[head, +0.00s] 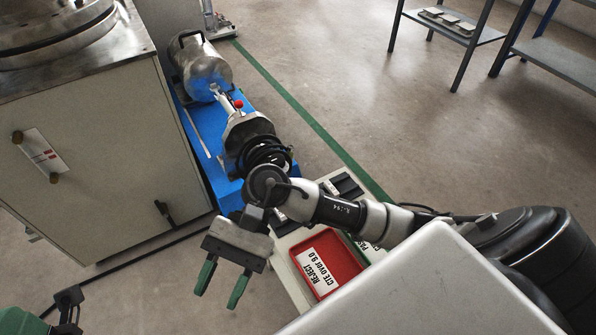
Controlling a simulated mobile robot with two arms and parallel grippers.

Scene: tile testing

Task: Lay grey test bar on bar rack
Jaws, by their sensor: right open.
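My right gripper (216,299) hangs in the lower middle of the head view, its two green-tipped fingers apart with nothing between them. It is over open floor, left of the pale bench. I cannot make out the grey test bar for certain. I cannot clearly identify the bar rack either; a dark slotted piece (345,185) on the pale bench is partly hidden by my right arm.
A red tray (335,259) labelled "REJECT CTE over 9.0" sits on the pale bench. A metal cylindrical apparatus (203,66) stands on a blue bench (201,130). A large cabinet (105,140) fills the left. Shelving (466,32) stands at upper right, with clear floor before it.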

